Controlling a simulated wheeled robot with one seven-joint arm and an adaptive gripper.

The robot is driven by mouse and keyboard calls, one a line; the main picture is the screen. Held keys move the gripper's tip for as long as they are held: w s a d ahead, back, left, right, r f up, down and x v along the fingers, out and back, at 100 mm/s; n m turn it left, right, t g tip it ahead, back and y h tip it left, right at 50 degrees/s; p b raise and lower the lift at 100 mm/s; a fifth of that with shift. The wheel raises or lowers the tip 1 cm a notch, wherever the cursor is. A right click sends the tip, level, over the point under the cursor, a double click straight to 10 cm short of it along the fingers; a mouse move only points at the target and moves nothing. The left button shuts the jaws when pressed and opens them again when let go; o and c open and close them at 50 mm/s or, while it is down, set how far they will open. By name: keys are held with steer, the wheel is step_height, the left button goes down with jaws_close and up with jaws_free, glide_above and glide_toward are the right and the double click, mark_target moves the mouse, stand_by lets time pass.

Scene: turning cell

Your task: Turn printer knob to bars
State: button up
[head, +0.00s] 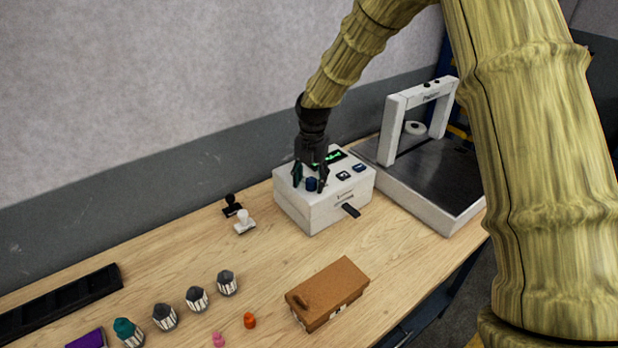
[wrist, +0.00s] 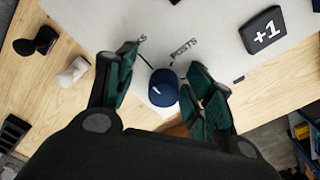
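The white printer box (head: 318,208) stands on the wooden bench, with a small dark screen showing green marks on its top. Its dark blue knob (head: 311,184) shows between my fingers, and in the wrist view the knob (wrist: 163,88) has a small white mark on its left side. A "POSTS" label (wrist: 184,48) lies beyond the knob; another label, ending in "S", is mostly hidden by the left finger. My gripper (head: 310,188) points down over the printer. In the wrist view its fingers (wrist: 162,70) are open on either side of the knob, with gaps showing.
A "+1" button (wrist: 263,32) sits right of the knob. Black and white stamps (head: 244,222) stand left of the printer. A white-framed machine (head: 392,130) stands to its right.

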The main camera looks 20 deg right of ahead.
steer(key=shift+s+r, duration=0.2)
steer(key=shift+s, duration=0.2)
steer(key=shift+s+d+r, duration=0.1)
steer(key=shift+s+r, duration=0.45)
steer(key=shift+s, duration=0.3)
steer(key=c, duration=0.4)
steer(key=shift+w+f, duration=0.15)
steer(key=c, duration=0.4)
steer(key=shift+w+f, duration=0.4)
steer(key=shift+w, duration=0.05)
steer(key=shift+c, duration=1.3)
steer(key=shift+s, duration=0.1)
